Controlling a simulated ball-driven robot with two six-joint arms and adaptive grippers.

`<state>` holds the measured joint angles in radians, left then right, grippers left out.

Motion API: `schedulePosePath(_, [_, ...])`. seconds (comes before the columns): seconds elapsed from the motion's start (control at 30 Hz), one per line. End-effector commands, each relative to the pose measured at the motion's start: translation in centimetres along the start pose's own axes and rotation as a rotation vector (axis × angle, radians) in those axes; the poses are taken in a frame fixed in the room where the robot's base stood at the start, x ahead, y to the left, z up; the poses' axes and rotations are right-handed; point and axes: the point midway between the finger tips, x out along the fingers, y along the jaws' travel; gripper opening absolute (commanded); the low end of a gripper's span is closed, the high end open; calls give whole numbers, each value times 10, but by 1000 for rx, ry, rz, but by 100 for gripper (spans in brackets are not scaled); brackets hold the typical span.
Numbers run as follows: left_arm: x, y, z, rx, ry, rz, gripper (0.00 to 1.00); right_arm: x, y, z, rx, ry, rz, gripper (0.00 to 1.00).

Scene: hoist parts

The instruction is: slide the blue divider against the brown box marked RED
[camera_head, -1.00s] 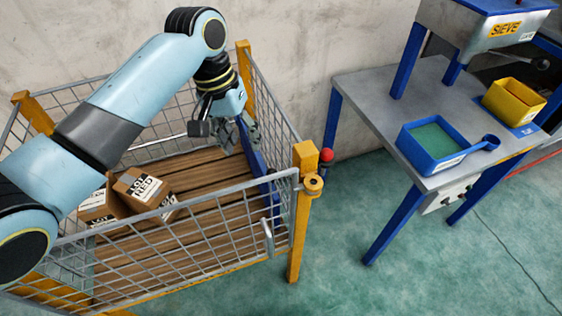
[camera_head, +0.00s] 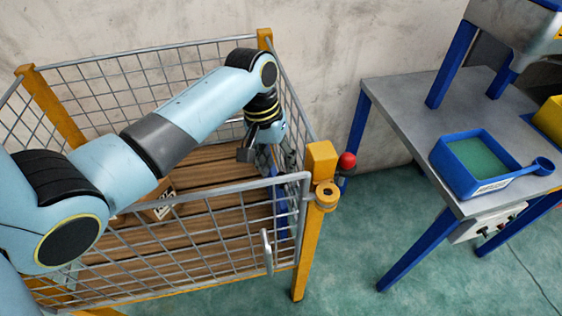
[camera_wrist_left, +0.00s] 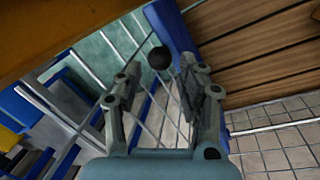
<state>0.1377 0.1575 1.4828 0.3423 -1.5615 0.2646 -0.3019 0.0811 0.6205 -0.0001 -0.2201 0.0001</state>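The blue divider (camera_head: 281,207) stands at the right end of the wire cage, partly hidden by mesh and my gripper. In the left wrist view the blue divider (camera_wrist_left: 172,28) lies beyond the fingertips, with a black knob (camera_wrist_left: 159,58) by it. My left gripper (camera_head: 262,155) points down inside the cage beside the divider. In the left wrist view its two fingers (camera_wrist_left: 160,75) are spread with a gap between them; no contact with the divider can be made out. A brown box (camera_head: 160,210) is mostly hidden behind my left arm; its marking is unreadable now. My right gripper is out of view.
The cage has a wooden slatted floor (camera_head: 205,170), wire walls and yellow corner posts (camera_head: 318,215). The floor between box and divider is bare where visible. A grey table (camera_head: 410,100) with a blue tray (camera_head: 450,170) stands to the right, outside the cage.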

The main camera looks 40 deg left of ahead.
Motion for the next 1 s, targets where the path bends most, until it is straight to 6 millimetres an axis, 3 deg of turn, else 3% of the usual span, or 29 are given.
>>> schedulePosePath(0.2, [33, 0, 0, 0, 0, 0, 39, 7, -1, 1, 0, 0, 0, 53])
schedulePosePath(0.57, [40, 0, 0, 1, 1, 0, 39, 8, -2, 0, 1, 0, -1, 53])
schedulePosePath(0.9, [39, 0, 0, 1, 1, 0, 0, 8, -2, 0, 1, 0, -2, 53])
schedulePosePath(1.0, [39, 0, 0, 1, 1, 0, 0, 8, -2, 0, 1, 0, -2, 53])
